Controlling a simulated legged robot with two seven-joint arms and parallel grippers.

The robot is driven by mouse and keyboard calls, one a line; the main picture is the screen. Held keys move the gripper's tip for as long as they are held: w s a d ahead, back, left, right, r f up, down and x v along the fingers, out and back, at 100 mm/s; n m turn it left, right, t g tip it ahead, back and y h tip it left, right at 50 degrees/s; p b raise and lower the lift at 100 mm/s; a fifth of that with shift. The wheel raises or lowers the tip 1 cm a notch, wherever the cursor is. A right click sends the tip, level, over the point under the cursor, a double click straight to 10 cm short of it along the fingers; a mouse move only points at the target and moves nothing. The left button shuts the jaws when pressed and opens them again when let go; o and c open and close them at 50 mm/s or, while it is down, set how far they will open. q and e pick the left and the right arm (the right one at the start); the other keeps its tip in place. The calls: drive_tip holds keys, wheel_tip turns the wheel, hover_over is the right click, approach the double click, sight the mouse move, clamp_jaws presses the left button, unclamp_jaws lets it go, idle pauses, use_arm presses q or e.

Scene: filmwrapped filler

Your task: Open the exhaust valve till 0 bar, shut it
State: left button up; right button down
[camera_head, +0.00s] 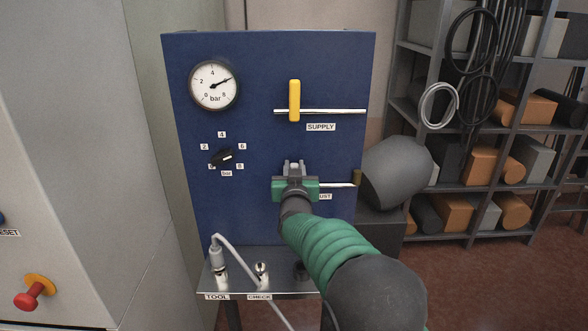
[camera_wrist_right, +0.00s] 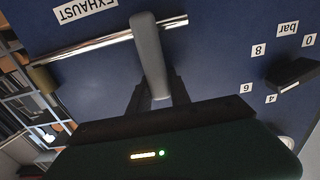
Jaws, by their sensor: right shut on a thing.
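The exhaust valve's grey lever (camera_wrist_right: 148,48) lies across its metal pipe (camera_wrist_right: 85,48) in the right wrist view, beside the EXHAUST label (camera_wrist_right: 84,10). My right gripper (camera_head: 294,172) is shut on this lever, with its dark fingers (camera_wrist_right: 157,92) on either side of the lower part. In the head view the gripper hides most of the lever and part of the label. The round pressure gauge (camera_head: 213,85) has its needle pointing up and right, near where 6 bar would be. My left gripper is not in view.
The blue panel (camera_head: 250,130) also carries a yellow supply lever (camera_head: 294,100), upright across its pipe, and a black selector knob (camera_head: 222,157). Below, a metal ledge (camera_head: 243,284) holds TOOL and CHECK fittings. Loaded shelves (camera_head: 480,145) stand right; a red button (camera_head: 28,299) is left.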

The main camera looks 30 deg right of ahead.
sight(309, 171)
drive_tip(key=shift+f, duration=0.35)
drive_tip(key=d+m+b, duration=0.1)
drive_tip(key=m+b, duration=0.1)
drive_tip(key=b, duration=0.1)
drive_tip(key=s+d+f+m+b, duration=0.1)
drive_tip(key=m+b, duration=0.1)
drive_tip(key=b, duration=0.2)
drive_tip(key=s+d+f+m+b, duration=0.1)
drive_tip(key=m+b, duration=0.1)
drive_tip(key=b, duration=0.1)
drive_tip(key=shift+s+d+f+m, duration=0.1)
drive_tip(key=shift+d+m, duration=0.15)
drive_tip(key=shift+m, duration=0.15)
drive_tip(key=shift+s+d+f+m+b, duration=0.35)
drive_tip(key=shift+f+m+b, duration=0.5)
drive_tip(key=shift+m+b, duration=1.15)
drive_tip(key=shift+s+d+f+m+b, duration=0.15)
drive_tip(key=shift+d+f+m+b, duration=0.55)
drive_tip(key=shift+m+b, duration=1.3)
drive_tip(key=shift+s+d+f+m+b, duration=0.3)
drive_tip(key=shift+f+m+b, duration=0.9)
drive_tip(key=shift+b, duration=1.3)
drive_tip(key=shift+r, duration=0.25)
drive_tip(key=c, duration=1.5)
unclamp_jaws()
drive_tip(key=shift+m, duration=0.3)
drive_tip(key=o, duration=0.3)
drive_tip(key=shift+s+r, duration=0.25)
drive_tip(key=shift+r, duration=0.05)
drive_tip(key=shift+w, duration=0.1)
